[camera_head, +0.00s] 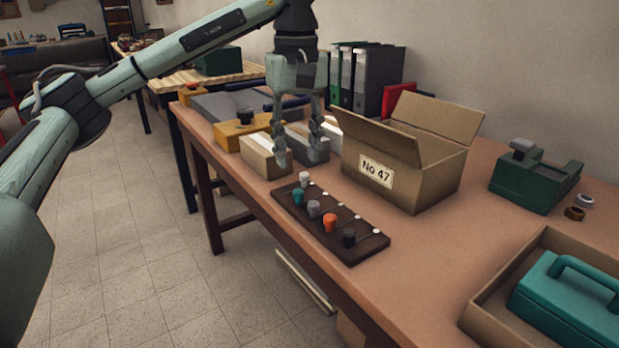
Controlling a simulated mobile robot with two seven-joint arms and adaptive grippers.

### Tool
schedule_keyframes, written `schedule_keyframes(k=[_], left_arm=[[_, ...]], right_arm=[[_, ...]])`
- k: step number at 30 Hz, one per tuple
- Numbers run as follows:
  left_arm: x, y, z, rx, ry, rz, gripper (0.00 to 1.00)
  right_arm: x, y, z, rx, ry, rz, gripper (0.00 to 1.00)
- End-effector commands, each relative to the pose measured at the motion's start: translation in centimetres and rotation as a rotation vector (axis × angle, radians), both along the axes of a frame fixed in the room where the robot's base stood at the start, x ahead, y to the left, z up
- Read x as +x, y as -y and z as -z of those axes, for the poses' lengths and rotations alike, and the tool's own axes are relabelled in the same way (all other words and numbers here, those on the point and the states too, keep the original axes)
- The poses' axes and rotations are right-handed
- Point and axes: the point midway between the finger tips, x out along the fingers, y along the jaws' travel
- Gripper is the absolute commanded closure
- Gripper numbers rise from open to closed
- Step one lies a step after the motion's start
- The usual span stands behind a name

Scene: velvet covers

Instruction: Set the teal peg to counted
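The teal peg (298,197) stands upright in a dark brown board (287,208) on the table, on the board's left side. Grey (314,208), orange (330,222) and black (349,238) pegs stand in a row with it. A whitish peg (304,178) at the far end stands farther right, close to the white dots (341,204) along the board's right side. My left gripper (299,150) points down beyond the far end of the board, above and apart from the teal peg. Its fingers are spread, with nothing seen between them. My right gripper is not in view.
An open cardboard box (409,184) marked No 47 stands right of the board. Long boxes (262,166) lie behind it, near my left fingers. A green tape dispenser (535,182) and a carton (487,309) with a teal case (568,306) are at the right.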

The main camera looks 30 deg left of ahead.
Motion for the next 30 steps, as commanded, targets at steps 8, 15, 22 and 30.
schedule_keyframes(k=[8,15,22,30], left_arm=[[-0.1,0.0,4.5,0.001,-0.004,-0.001,0.62],[0.0,0.0,6.7,0.001,-0.001,-0.003,0.62],[0.0,0.0,6.9,0.001,-0.001,-0.003,0.62],[0.0,0.0,6.9,0.001,-0.001,-0.003,0.89]], right_arm=[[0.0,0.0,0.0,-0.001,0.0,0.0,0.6],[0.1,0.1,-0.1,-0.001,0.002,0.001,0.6],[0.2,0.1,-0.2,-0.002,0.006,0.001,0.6],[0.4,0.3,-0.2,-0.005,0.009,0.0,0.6]])
